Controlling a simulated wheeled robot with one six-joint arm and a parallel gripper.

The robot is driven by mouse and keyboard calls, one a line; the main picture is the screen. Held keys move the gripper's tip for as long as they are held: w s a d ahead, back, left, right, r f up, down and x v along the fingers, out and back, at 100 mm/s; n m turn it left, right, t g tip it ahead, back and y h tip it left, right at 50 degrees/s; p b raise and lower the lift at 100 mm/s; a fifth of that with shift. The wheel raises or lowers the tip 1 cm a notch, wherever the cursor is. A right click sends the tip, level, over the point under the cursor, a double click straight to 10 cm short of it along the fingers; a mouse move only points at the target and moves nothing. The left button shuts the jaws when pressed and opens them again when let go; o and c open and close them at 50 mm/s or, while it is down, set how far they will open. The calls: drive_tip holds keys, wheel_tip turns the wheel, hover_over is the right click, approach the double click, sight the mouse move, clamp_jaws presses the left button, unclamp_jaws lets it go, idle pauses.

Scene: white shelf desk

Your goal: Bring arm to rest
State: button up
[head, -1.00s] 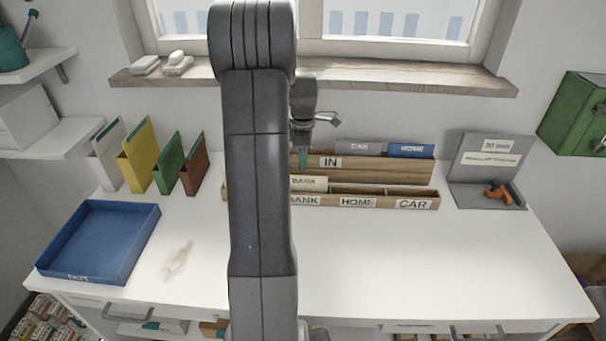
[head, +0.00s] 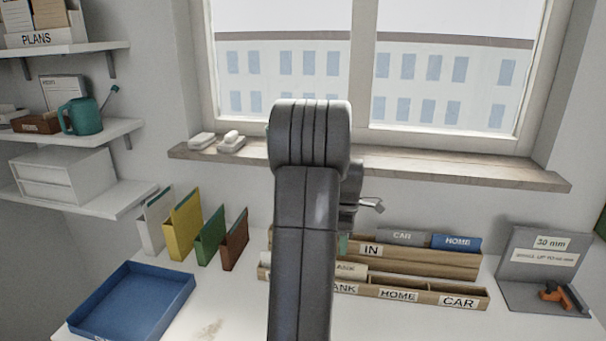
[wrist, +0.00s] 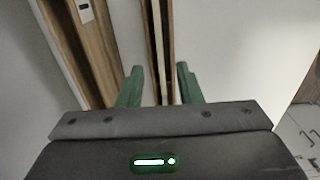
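My gripper (wrist: 160,72) has two green fingers standing apart in the wrist view, with nothing between them. The wooden sorter (wrist: 100,45) lies beyond the fingers there. In the head view my dark arm stands upright in the middle and hides most of the gripper; a green fingertip (head: 343,243) shows just left of the IN label on the sorter (head: 430,262). Whether the fingers touch the sorter I cannot tell.
The sorter holds a grey CAR card (head: 402,237), a blue HOME card (head: 456,243) and a partly hidden cream card (head: 350,269). A blue tray (head: 135,303) and several upright folders (head: 183,232) stand left. A grey stand (head: 540,262) with an orange object (head: 556,291) stands right.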

wheel_tip(320, 180, down, 10)
drive_tip(key=shift+r, duration=0.1)
idle(0.5)
